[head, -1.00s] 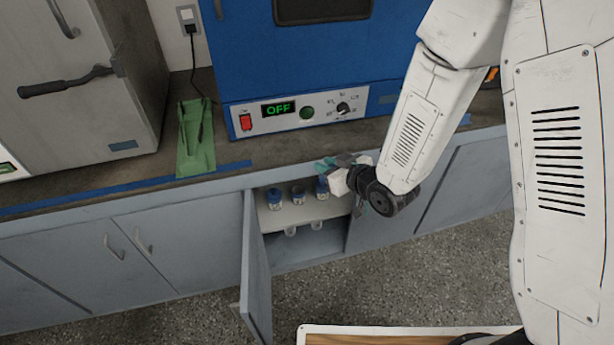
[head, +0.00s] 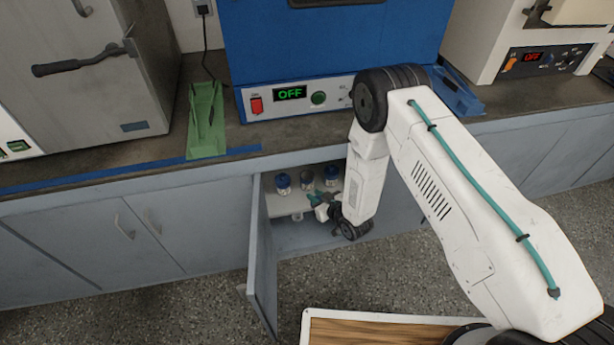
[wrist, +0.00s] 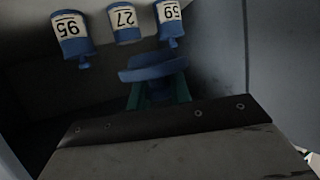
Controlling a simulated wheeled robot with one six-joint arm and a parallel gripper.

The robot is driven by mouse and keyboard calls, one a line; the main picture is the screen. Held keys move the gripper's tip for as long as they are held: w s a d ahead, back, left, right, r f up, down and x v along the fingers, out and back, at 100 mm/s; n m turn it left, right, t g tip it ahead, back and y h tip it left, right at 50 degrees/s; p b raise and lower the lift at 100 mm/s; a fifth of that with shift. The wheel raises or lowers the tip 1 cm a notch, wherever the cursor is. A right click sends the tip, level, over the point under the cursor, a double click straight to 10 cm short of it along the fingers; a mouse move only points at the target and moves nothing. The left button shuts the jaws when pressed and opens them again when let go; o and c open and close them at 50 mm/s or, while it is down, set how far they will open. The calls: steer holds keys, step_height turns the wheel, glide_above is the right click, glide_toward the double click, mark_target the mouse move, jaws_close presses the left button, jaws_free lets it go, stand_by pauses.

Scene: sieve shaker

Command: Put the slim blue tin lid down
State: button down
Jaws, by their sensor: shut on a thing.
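The slim blue tin lid (wrist: 153,68) is a dark blue disc between the teal fingers of my gripper (wrist: 158,88) in the wrist view. My gripper is shut on it, and the lid is held apart from the jars. In the head view my gripper (head: 317,200) is at the opening of the cabinet, in front of the shelf (head: 284,205). The lid is not clearly visible there.
Three labelled jars stand on the shelf: a left one (head: 283,184), a middle one (head: 307,180) with a greyer top, and a right one (head: 331,176). The open cabinet door (head: 262,255) stands left of my arm. The counter (head: 160,130) is above.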

steer(key=w+a+f, duration=0.1)
steer(key=w+a, duration=0.1)
steer(key=w, duration=0.6)
steer(key=w+a+f, duration=0.2)
steer(key=w+a, duration=0.1)
steer(key=w, duration=0.5)
steer(key=shift+w+a+f, duration=0.3)
steer(key=shift+f, duration=0.25)
steer(key=shift+f, duration=0.25)
steer(key=c, duration=1.3)
jaws_free()
steer(key=shift+r, duration=0.2)
steer(key=v, duration=1.2)
steer(key=shift+s+r, duration=0.15)
steer(key=shift+r, duration=0.1)
